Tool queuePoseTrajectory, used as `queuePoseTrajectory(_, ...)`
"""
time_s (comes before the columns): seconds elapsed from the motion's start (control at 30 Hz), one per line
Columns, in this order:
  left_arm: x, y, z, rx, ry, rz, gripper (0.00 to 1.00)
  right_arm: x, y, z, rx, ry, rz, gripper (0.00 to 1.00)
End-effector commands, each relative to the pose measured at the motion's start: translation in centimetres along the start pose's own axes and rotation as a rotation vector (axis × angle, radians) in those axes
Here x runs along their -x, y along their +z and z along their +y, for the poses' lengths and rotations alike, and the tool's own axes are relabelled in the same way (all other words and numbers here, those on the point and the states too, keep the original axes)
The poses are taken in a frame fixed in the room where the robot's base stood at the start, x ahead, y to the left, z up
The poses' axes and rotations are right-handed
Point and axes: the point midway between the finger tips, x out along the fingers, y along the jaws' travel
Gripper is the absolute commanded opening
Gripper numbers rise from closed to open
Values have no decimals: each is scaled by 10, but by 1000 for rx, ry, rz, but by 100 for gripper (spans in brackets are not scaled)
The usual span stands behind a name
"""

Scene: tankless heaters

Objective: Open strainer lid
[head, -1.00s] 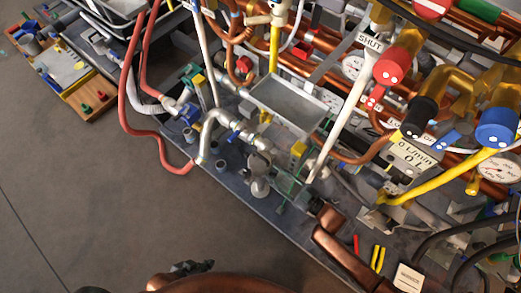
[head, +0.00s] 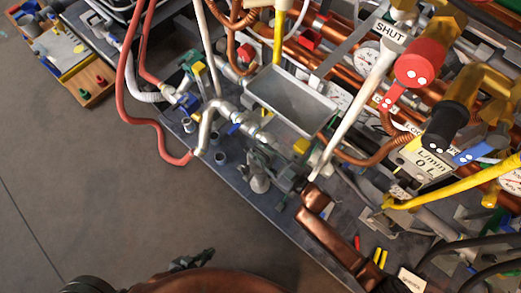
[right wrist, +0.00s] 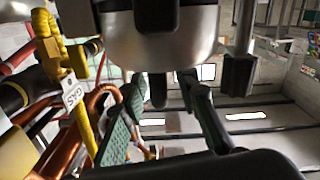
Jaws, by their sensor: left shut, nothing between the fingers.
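A small grey metal fitting (head: 258,174), which looks like the strainer, stands near the front edge of the bench in the head view. My right gripper (head: 284,168) is close beside it, partly lost among the pipes. In the right wrist view its two green-padded fingers (right wrist: 163,100) are apart. A grey rounded metal body (right wrist: 160,40) with a dark piece under it fills the top there. I cannot make out the lid or tell whether the fingers touch it. My left gripper (head: 192,261) is shut and empty, low in the head view, away from the bench.
A grey rectangular tray (head: 290,100) stands behind the fitting. White, red and copper pipes crowd around it, and a white lever marked SHUT (head: 355,100) rises to the right. A yellow pipe (right wrist: 80,110) shows left in the wrist view. The floor (head: 90,190) is clear.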

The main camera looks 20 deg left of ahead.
Motion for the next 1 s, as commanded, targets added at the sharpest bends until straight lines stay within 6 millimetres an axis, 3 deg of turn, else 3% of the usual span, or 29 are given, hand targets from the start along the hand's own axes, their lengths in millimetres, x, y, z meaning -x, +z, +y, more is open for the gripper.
queuePoseTrajectory(0.07, 0, 0, 0, 0, 0, 0, 0, 0, 0, 0, 0, 1, 0, 28)
queuePoseTrajectory(0.5, 0, 0, 0, -1, 0, -1, 0, 2, 0, 1, 0, 2, -1, 0)
queuePoseTrajectory(1.0, 0, -1, 0, -1, 1, 0, 0, 2, 0, 3, 0, 5, -2, 0)
